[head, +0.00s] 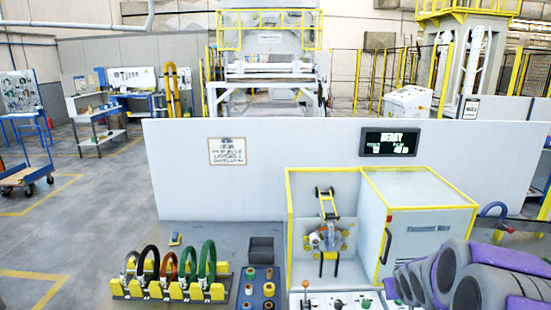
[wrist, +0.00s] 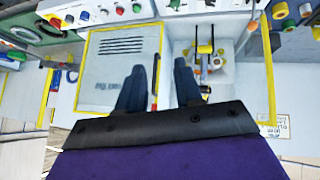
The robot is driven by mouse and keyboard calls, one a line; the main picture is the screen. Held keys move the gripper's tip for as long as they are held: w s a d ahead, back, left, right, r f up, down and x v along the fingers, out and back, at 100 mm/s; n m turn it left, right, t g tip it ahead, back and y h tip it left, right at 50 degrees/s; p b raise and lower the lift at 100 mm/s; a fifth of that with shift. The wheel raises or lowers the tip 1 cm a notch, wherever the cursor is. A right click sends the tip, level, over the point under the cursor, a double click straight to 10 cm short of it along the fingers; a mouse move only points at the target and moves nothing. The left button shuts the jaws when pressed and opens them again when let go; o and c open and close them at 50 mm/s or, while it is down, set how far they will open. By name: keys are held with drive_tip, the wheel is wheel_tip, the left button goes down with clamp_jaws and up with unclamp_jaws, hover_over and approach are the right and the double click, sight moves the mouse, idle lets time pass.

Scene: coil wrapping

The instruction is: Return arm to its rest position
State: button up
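My gripper (wrist: 160,78) shows in the wrist view with its two dark fingers apart and nothing between them. In the head view my purple and grey arm is at the lower right, in front of the yellow-framed white machine (head: 420,190). The gripper's fingers cannot be made out there. The wrapping head (head: 328,238) sits in the open bay.
Several coloured coils stand on a yellow rack (head: 170,290) at the lower left. Tape rolls (head: 268,289) and a dark box (head: 261,250) lie beside it. Control knobs (head: 338,304) line the front edge.

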drive_tip(key=s+a+g+y+b, duration=0.1)
drive_tip(key=s+a+g, duration=0.2)
drive_tip(key=s, duration=1)
drive_tip(key=s+a+g+b, duration=0.1)
drive_tip(key=s+a+g, duration=0.2)
drive_tip(key=s+a, duration=0.6)
drive_tip(key=s+a+g+y+b, duration=0.1)
drive_tip(key=s+a+g, duration=0.2)
drive_tip(key=s, duration=1.4)
drive_tip(key=a, duration=0.4)
drive_tip(key=shift+r+y, duration=0.15)
drive_tip(key=shift+y, duration=0.15)
